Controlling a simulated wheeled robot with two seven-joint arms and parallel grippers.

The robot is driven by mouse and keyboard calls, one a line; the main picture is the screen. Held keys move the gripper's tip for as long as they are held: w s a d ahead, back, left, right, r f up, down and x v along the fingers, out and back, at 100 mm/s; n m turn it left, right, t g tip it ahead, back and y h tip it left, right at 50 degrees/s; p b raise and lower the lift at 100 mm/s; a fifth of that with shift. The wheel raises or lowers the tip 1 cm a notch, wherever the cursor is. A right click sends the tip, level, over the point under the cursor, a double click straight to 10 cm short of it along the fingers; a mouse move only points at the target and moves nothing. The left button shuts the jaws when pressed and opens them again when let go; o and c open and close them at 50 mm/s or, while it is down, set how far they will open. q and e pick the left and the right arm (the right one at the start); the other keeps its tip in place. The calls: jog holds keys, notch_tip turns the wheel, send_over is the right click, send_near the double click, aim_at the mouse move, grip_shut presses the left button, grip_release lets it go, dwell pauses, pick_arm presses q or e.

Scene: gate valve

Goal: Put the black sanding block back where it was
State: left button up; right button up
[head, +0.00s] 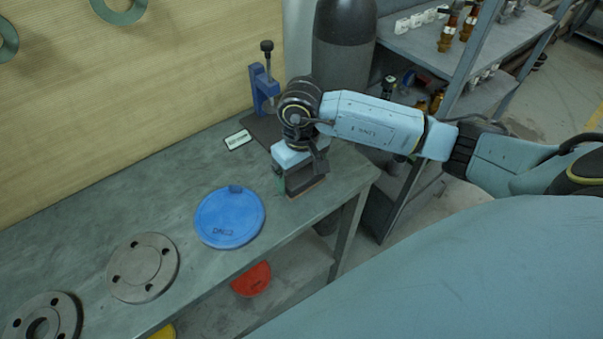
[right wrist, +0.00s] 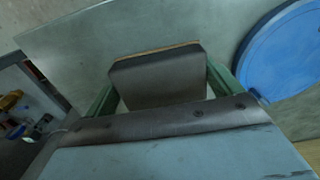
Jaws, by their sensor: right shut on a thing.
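The black sanding block (head: 304,181) is between the fingers of my right gripper (head: 299,184), at the right end of the bench. In the right wrist view the dark block (right wrist: 157,77) has a thin tan edge and sits between two green fingers. My right gripper is shut on it and points down. The block is at or just above the bench top; I cannot tell if it touches. My left gripper is not in view.
A blue disc (head: 229,218) lies just left of the block. Grey flanges (head: 142,267) lie further left. A small labelled plate (head: 238,140) and a blue press (head: 264,87) stand behind. The bench's right edge (head: 368,183) is close.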

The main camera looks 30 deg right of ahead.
aim_at(301, 172)
jog(key=shift+f, duration=0.35)
jog(key=shift+f, duration=0.2)
jog(key=o, duration=0.7)
jog(key=shift+o, duration=0.2)
notch_tip(301, 172, up, 12)
jog(key=shift+r+b, duration=0.2)
jog(key=shift+b, duration=0.15)
